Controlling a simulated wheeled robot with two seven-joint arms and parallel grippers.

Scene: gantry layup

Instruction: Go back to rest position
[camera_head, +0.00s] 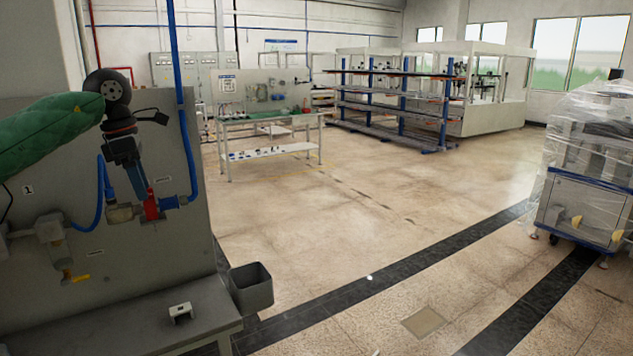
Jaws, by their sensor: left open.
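My left arm comes in from the left in a green sleeve. My left gripper (138,190) points down in front of the grey panel (60,150), with its tips close to a red valve part (151,205) on the pipework. The gripper is open; nothing shows held in it. I cannot tell whether the tips touch the red part. My right gripper is not in view.
A grey bin (251,288) hangs at the bench end, near a small block (180,312). A wrapped machine (585,190) stands right. A workbench (265,120) and shelving (395,105) stand behind. The middle floor is clear.

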